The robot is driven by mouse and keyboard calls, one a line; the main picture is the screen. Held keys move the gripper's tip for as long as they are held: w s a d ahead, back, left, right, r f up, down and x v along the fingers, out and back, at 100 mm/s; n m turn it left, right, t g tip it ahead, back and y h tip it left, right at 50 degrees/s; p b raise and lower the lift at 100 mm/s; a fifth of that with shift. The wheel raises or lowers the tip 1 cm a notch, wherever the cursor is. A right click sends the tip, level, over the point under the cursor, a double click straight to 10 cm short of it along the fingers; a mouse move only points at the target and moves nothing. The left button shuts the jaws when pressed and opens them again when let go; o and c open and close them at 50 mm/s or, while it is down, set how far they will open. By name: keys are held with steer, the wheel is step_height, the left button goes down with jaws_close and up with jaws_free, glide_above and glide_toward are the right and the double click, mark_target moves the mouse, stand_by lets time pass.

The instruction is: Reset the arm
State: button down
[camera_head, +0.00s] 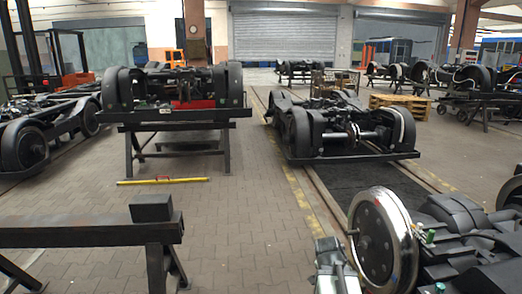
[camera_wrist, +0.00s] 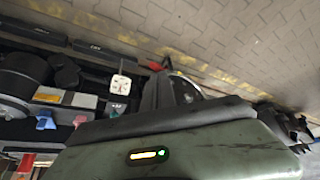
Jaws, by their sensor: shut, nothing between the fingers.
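A grey metal end of my arm, which I take for my gripper (camera_head: 328,252), rises from the bottom edge of the head view, just left of a shiny-rimmed wheel (camera_head: 383,240). It is small there and its fingertips are not clear. My gripper is shut with nothing in it. The wrist view is tilted and looks down past a worn green surface with a small lit yellow-green indicator, which seems to be my own body. Dark jointed parts at that view's right edge are too unclear to name.
A bogie (camera_head: 470,235) lies close at the lower right. A dark steel trestle (camera_head: 90,232) stands at the lower left. Another bogie (camera_head: 345,130) and a raised one (camera_head: 175,90) stand ahead. A yellow bar (camera_head: 162,181) lies on the floor. Bare paving (camera_head: 235,225) is open in the middle.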

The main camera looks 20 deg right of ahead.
steer(key=w+a+f+n+y, duration=0.1)
steer(key=w+a+n+y, duration=0.2)
steer(key=a, duration=1)
steer(key=s+a+f+n+g+y, duration=0.1)
steer(key=s+a+n+g, duration=0.15)
steer(key=a+n, duration=0.4)
steer(key=s+a+f+n+g, duration=0.1)
steer(key=s+a+n, duration=0.2)
steer(key=a, duration=0.7)
step_height(320, 180, up, 17)
steer(key=p, duration=1.6)
steer(key=shift+w+d+m+t, duration=0.2)
steer(key=shift+w+m+t, duration=0.15)
steer(key=shift+w, duration=0.05)
